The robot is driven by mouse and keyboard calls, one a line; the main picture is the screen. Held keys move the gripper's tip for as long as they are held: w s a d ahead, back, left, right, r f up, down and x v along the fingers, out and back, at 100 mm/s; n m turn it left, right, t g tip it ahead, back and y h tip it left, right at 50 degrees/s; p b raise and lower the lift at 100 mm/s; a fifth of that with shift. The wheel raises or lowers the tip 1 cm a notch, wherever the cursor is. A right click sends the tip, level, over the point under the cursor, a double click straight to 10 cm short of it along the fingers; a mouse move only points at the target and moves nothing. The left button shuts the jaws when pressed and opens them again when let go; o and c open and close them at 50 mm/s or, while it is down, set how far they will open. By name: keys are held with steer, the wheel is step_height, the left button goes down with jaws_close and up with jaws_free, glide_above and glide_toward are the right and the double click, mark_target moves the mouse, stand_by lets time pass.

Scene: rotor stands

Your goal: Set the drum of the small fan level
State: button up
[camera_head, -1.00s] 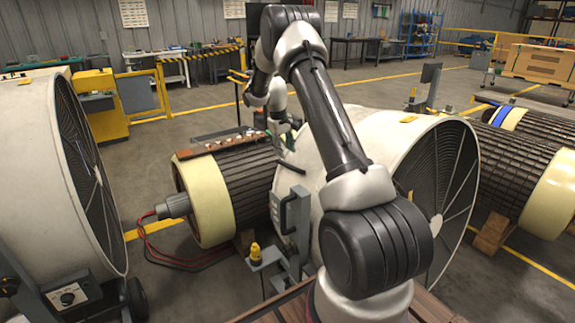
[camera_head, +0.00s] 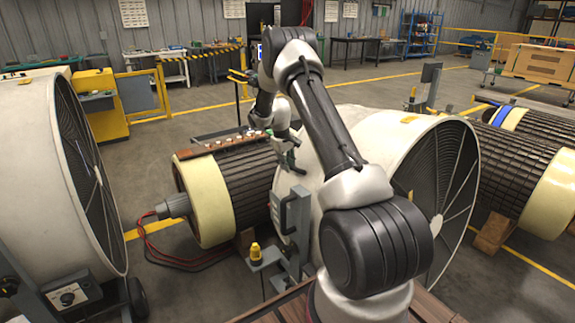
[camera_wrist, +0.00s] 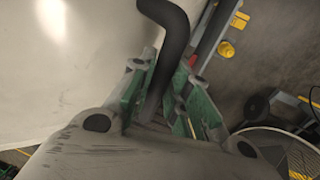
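The white fan drum (camera_head: 372,135) in the middle of the head view has its round grille (camera_head: 440,195) facing right. The drum looks tilted, but I cannot judge the angle. It fills the left of the wrist view (camera_wrist: 60,60). A dark curved handle (camera_wrist: 172,40) stands out from the drum. My gripper (camera_head: 289,160) is at this handle, on the drum's left side. In the wrist view the green fingers of my gripper (camera_wrist: 164,80) are apart, with the handle running between them. I see no firm hold. My arm hides part of the drum.
A grey bracket (camera_head: 296,225) and a yellow knob (camera_head: 255,252) stand below the handle; the knob also shows in the wrist view (camera_wrist: 226,49). A ribbed rotor (camera_head: 245,185) lies behind to the left. Another large white fan (camera_head: 30,170) stands far left. Red cables lie on the floor.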

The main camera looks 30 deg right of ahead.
mark_target(295, 168)
jaws_close()
steer(key=shift+s+d+r+t, duration=0.1)
steer(key=shift+s+r+t, duration=0.35)
steer(key=shift+s, duration=0.4)
steer(key=shift+s+a+r+t, duration=0.1)
steer(key=shift+s+r+t, duration=0.1)
steer(key=shift+s+r, duration=0.55)
steer(key=shift+s+d+r+t, duration=0.1)
steer(key=shift+s+r+t, duration=0.25)
steer(key=shift+s, duration=0.6)
steer(key=o, duration=0.7)
jaws_free()
steer(key=shift+s+r, duration=0.1)
steer(key=shift+s, duration=0.05)
steer(key=v, duration=1.2)
steer(key=shift+d, duration=0.1)
